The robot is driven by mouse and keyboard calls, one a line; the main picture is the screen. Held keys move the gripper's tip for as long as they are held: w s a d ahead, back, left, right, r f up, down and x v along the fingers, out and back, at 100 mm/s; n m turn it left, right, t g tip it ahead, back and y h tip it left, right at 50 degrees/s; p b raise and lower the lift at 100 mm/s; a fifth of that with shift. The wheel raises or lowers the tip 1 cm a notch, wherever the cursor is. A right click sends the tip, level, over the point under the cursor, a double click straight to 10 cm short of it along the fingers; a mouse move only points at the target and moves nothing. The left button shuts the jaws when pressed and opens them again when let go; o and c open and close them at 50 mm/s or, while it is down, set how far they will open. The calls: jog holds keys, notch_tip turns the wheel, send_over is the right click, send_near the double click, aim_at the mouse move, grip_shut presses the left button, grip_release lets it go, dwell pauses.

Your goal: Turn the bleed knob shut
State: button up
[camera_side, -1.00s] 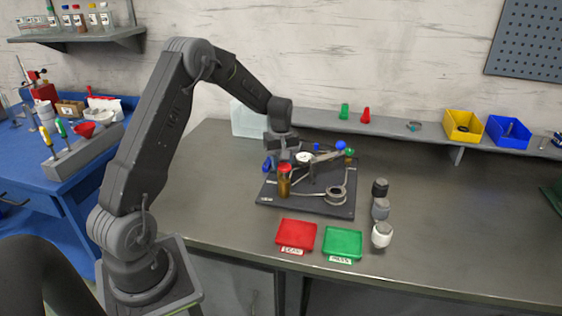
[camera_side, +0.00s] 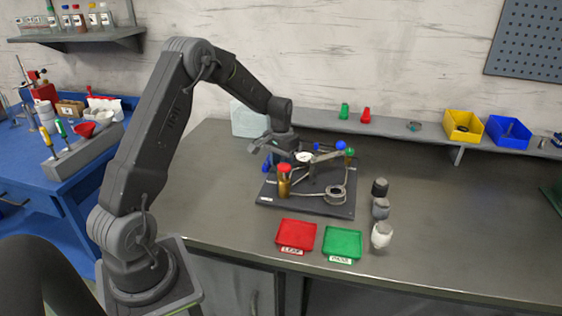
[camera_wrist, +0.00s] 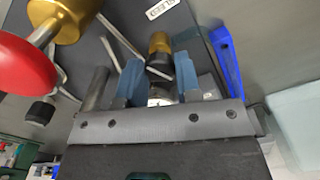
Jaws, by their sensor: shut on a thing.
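My gripper (camera_wrist: 160,78) has its two blue fingers on either side of a small dark knob (camera_wrist: 159,61) at the brass fitting near the BLEED label (camera_wrist: 162,8). It is shut on this knob, which I take for the bleed knob; the fingers hide part of it. In the side view my gripper (camera_side: 284,156) is low over the back left of the dark base plate (camera_side: 315,207), where the knob is hidden. How far the knob is turned cannot be told.
A red-topped brass cylinder (camera_side: 285,181) stands close in front of my gripper. A white-faced gauge (camera_side: 304,157) and a blue lever (camera_side: 267,163) are beside it. Red (camera_side: 296,235) and green (camera_side: 342,243) trays lie in front.

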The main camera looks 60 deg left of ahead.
jog(key=shift+m, duration=2.2)
jog(key=o, duration=0.9)
jog(key=shift+r, duration=0.1)
jog(key=shift+r, duration=6.85)
